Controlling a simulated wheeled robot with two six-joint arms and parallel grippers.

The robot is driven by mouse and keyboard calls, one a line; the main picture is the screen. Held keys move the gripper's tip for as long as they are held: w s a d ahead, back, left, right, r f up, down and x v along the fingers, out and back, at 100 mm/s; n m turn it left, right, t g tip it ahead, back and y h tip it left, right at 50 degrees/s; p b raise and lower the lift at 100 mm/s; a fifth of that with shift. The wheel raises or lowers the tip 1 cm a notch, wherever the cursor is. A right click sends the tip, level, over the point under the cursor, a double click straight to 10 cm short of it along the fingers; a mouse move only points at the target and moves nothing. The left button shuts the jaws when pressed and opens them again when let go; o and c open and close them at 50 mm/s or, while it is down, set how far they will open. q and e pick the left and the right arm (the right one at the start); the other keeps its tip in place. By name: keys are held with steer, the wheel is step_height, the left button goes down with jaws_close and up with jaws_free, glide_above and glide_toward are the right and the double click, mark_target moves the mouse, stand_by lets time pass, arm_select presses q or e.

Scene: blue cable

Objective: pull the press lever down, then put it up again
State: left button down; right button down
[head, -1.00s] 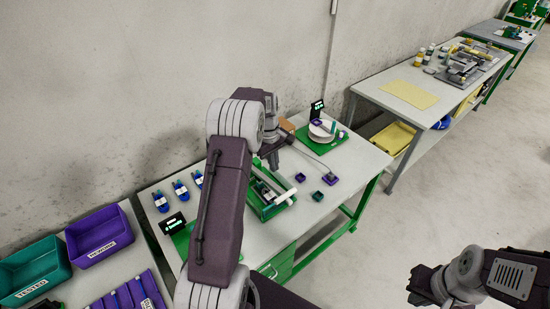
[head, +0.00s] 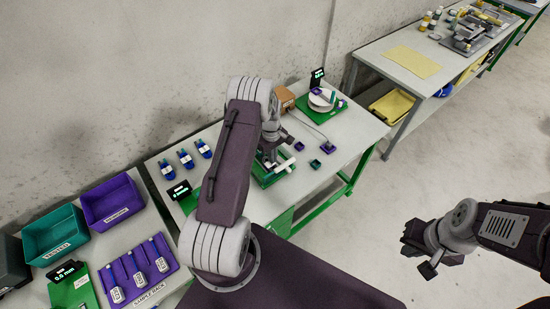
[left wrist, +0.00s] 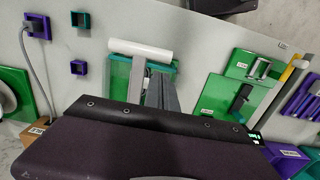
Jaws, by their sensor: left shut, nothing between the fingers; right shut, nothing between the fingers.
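The press (head: 262,180) is a green frame on the near table, with a white cylindrical lever handle (head: 284,165) at its right side. In the left wrist view the white handle (left wrist: 140,50) lies across the top of the green frame (left wrist: 118,75), beyond my fingers. My left gripper (head: 268,157) is shut and empty, just over the press and close beside the handle. Its fingers show in the left wrist view (left wrist: 162,92). Whether they touch the lever I cannot tell. My left arm hides part of the press. My right gripper (head: 430,268) is shut and empty over open floor.
Blue bottles (head: 186,159) and a small display (head: 179,190) stand left of the press. Small purple and green trays (head: 315,164) lie right of it. A green board with a white dish (head: 322,98) is behind. Purple and teal bins (head: 112,203) stand on the left table.

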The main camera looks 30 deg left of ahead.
arm_select(q)
steer(key=shift+s+d+f, duration=0.25)
steer(key=shift+d+f, duration=0.45)
